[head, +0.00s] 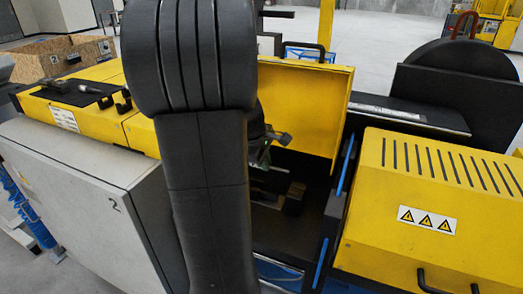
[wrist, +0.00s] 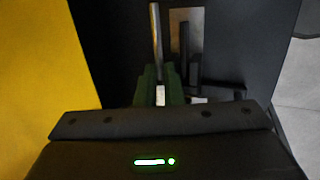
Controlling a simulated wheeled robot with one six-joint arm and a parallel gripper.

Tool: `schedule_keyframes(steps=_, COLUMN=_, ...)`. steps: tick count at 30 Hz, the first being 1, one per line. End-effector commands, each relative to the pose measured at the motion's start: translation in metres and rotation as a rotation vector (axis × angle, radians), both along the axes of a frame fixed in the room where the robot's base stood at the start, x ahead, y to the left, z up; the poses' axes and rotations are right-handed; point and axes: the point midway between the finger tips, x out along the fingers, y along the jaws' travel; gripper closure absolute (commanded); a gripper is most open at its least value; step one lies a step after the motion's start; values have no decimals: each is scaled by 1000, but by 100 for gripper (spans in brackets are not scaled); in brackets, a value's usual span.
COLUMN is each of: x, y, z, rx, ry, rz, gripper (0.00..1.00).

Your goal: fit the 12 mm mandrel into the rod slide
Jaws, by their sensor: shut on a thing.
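My gripper (wrist: 160,84) has green fingers, which are shut on a slim grey metal rod, the mandrel (wrist: 156,35). The rod points away from the gripper, toward the top of the wrist view. In the head view my gripper (head: 262,157) is mostly hidden behind my own arm, over the dark open bay of the yellow machine. I cannot clearly pick out the rod slide. Dark upright and crosswise parts (wrist: 185,48) stand just right of the rod in the wrist view, and a dark block (head: 294,199) sits low in the bay. I see no clear contact between rod and machine.
A raised yellow panel (head: 310,105) stands behind the bay. A yellow vented cover (head: 430,210) with warning signs lies to the right. A grey cabinet (head: 90,185) is at the left. Tools lie on a dark mat (head: 75,94) on the yellow top.

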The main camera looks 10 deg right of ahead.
Motion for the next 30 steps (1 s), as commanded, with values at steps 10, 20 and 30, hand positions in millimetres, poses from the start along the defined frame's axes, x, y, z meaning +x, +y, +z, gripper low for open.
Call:
schedule_keyframes(steps=10, x=0, y=0, z=-11, rx=-1, ry=-1, rz=0, gripper=100)
schedule_keyframes(steps=20, x=0, y=0, z=-31, rx=-1, ry=-1, rz=0, gripper=100)
schedule_keyframes(steps=30, x=0, y=0, z=-51, rx=-1, ry=-1, rz=0, gripper=100)
